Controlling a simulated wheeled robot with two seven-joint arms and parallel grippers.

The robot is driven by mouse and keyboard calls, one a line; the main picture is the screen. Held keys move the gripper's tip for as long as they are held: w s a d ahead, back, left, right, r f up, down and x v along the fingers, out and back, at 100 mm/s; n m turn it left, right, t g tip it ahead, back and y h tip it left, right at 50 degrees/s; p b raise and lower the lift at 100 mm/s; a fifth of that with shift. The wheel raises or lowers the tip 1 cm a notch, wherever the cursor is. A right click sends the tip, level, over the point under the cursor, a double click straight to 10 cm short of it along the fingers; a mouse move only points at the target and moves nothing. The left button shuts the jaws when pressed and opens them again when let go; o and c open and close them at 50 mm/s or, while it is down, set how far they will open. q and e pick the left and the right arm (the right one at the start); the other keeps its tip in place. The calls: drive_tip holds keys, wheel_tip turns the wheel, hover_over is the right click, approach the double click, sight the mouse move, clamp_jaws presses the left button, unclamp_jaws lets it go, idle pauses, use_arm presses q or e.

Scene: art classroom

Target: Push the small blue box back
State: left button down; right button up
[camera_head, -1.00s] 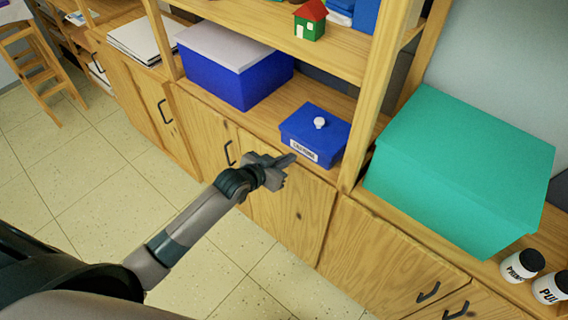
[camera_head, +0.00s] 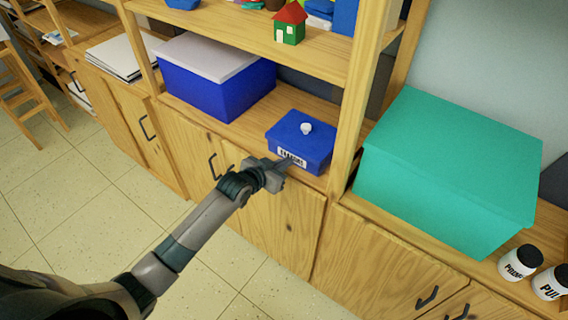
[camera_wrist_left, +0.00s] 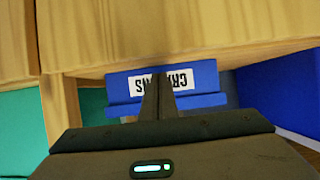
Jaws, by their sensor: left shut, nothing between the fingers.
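The small blue box (camera_head: 301,141) with a white knob on its lid and a white label on its front sits on the wooden cabinet top, close to its front edge. It also shows in the left wrist view (camera_wrist_left: 205,75), where the label appears upside down. My left gripper (camera_head: 288,163) is shut and empty, with its fingertips at the label on the front of the small box. In the left wrist view the fingers (camera_wrist_left: 158,95) overlap the label; I cannot tell whether they touch. My right gripper is not in view.
A larger blue box with a pale lid (camera_head: 218,75) stands to the left on the same surface. A wooden shelf post (camera_head: 350,110) stands right of the small box. Beyond it is a big teal box (camera_head: 445,170) and two labelled jars (camera_head: 520,263). A shelf with a toy house (camera_head: 289,24) is above.

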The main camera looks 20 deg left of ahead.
use_arm(q)
drive_tip(key=shift+w, duration=0.1)
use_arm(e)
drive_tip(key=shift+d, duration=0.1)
